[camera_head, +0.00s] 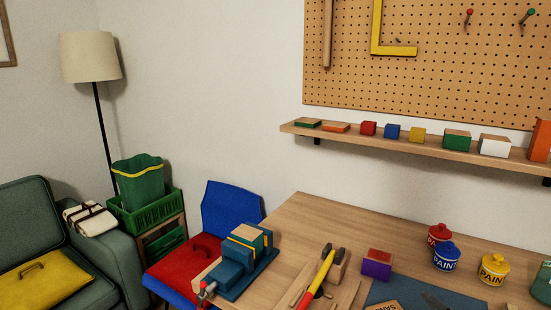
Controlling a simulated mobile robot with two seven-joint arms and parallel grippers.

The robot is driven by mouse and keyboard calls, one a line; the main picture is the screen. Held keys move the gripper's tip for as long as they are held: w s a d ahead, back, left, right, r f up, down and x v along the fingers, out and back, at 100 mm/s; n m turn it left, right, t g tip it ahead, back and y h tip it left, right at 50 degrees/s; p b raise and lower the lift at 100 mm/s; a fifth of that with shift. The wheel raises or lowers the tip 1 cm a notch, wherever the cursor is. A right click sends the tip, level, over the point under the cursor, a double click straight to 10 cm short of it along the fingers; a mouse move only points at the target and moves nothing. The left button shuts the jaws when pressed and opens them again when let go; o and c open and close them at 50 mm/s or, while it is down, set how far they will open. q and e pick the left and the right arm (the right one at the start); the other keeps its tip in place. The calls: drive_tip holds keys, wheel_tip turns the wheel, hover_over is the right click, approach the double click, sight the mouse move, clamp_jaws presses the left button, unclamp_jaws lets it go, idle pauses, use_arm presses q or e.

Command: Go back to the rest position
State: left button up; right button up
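Neither of my grippers shows in the head view, and no part of my arms is in the picture. The wooden workbench (310,213) fills the lower right. A blue vise (240,262) sits at its left edge. A hammer with a yellow and red handle (320,272) rests on a wooden piece near the front. A red and purple block (376,264) stands to the right of the hammer.
Red (439,234), blue (446,257) and yellow (493,270) paint pots stand at the bench's right. A wall shelf (384,140) holds coloured blocks below a pegboard (440,80). A blue chair (228,204), green crate (150,214), lamp (90,57) and armchair (30,220) are left.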

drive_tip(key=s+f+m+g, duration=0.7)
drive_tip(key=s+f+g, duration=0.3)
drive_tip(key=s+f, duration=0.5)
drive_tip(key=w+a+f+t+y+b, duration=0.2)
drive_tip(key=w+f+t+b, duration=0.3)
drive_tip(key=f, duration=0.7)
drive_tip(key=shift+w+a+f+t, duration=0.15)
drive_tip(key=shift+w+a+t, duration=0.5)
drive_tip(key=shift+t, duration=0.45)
